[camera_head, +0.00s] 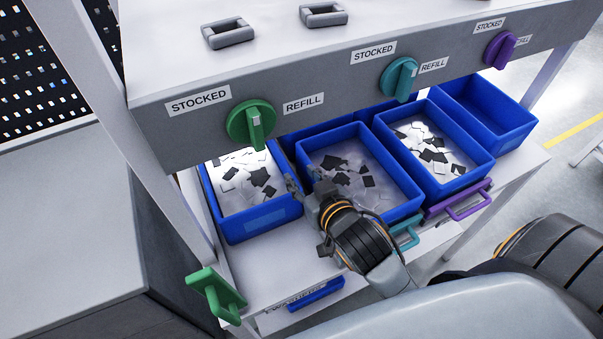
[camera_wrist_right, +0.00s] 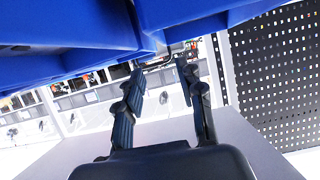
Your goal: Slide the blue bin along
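Several blue bins stand in a row on the white shelf under the grey panel. The left bin (camera_head: 263,221) and the middle bin (camera_head: 399,212) hold black and white flat pieces, as does the right bin (camera_head: 468,178). The frames do not show which one the task means. My right gripper (camera_head: 303,184) is at the front, by the gap between the left and middle bins. In the right wrist view its two fingers (camera_wrist_right: 158,72) are apart, with nothing clearly between them, and blue bin walls (camera_wrist_right: 70,30) fill the top. Contact cannot be told. My left gripper is not in view.
A grey panel with a green knob (camera_head: 252,124), a teal knob (camera_head: 399,78) and a purple knob (camera_head: 500,49) overhangs the bins. Green (camera_head: 216,296), teal (camera_head: 405,238) and purple (camera_head: 462,204) handles stick out in front. Another blue bin (camera_head: 508,136) stands at far right.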

